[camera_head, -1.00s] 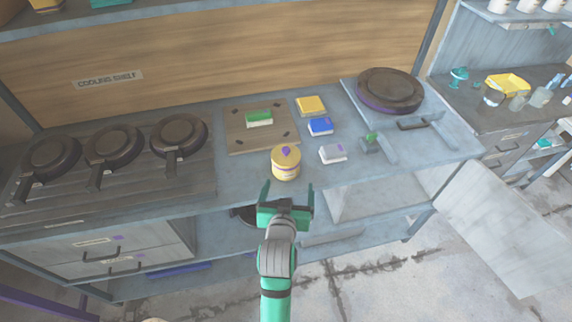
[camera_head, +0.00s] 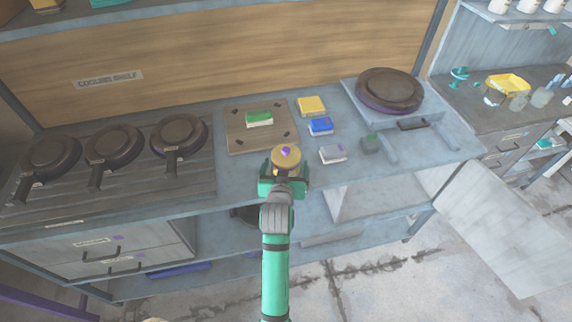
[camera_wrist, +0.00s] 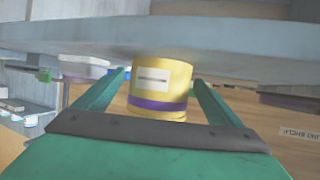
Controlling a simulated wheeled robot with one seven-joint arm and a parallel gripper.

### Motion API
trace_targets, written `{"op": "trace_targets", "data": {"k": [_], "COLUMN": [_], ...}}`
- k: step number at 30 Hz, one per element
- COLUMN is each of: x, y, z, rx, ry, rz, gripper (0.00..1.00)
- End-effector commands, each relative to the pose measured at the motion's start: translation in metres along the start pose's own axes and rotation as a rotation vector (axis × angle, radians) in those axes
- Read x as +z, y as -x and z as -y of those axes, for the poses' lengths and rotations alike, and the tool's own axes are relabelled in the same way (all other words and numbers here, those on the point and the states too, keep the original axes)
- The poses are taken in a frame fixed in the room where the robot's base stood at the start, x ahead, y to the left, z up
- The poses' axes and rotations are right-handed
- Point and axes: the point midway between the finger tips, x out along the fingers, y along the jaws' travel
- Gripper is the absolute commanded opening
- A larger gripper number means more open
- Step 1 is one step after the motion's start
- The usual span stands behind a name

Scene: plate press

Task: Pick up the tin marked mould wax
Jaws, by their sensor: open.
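The yellow tin (camera_head: 286,158) stands upright at the front edge of the bench, with a purple mark on its lid. In the wrist view the tin (camera_wrist: 160,88) shows a purple band and a pale label whose print is too small to read. My gripper (camera_head: 285,168) is open, with one finger on each side of the tin. In the wrist view the green fingers (camera_wrist: 158,90) flank the tin, with a visible gap on the right; I cannot tell whether either finger touches it.
A wooden board (camera_head: 240,140) with a green-topped block (camera_head: 259,119) lies behind the tin. Yellow (camera_head: 311,105), blue (camera_head: 320,126) and grey-white (camera_head: 333,154) blocks are to the right. Dark pans (camera_head: 115,146) stand left; a round press plate (camera_head: 390,90) is back right.

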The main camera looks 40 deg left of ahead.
Motion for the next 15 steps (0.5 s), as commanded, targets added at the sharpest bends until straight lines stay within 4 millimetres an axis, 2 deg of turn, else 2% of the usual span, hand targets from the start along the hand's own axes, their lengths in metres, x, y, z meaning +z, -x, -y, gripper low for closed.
{"op": "trace_targets", "data": {"k": [4, 12, 15], "x": [0.0004, 0.0003, 0.0004], "y": [-0.0135, -0.0156, -0.0155], "z": [0.0004, 0.0002, 0.0001], "rx": [-0.001, 0.000, 0.000], "ry": [0.000, 0.000, 0.000], "rz": [0.001, 0.000, 0.000], "gripper": [0.89, 0.89, 0.65]}}
